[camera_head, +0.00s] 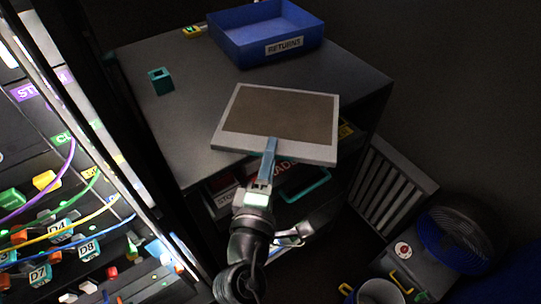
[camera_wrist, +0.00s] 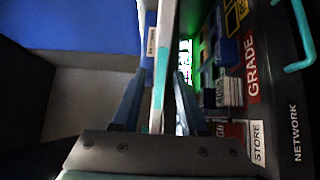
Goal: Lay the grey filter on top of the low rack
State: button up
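The grey filter (camera_head: 280,114), a flat panel with a pale grey frame and brown mesh, is over the right front part of the low rack's dark top (camera_head: 178,125). Its near edge overhangs the rack's front. My gripper (camera_head: 268,150) is at the middle of that near edge. In the wrist view the filter (camera_wrist: 163,60) shows edge-on between the two blue fingers of my gripper (camera_wrist: 158,85), which are closed on it. I cannot tell whether the filter touches the rack top. The fingers' lower side is hidden in the head view.
A blue RETURNS bin (camera_head: 266,36) stands at the rack's back. A small teal block (camera_head: 160,81) sits at the left of the top. A slatted grey panel (camera_head: 392,187) leans right of the rack. A fan (camera_head: 455,240) and white bucket (camera_head: 378,292) are at lower right. A cabled panel (camera_head: 60,200) is left.

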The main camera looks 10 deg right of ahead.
jog(key=shift+r, duration=0.1)
jog(key=b+v, duration=0.3)
jog(key=v, duration=0.9)
jog(key=shift+r, duration=0.1)
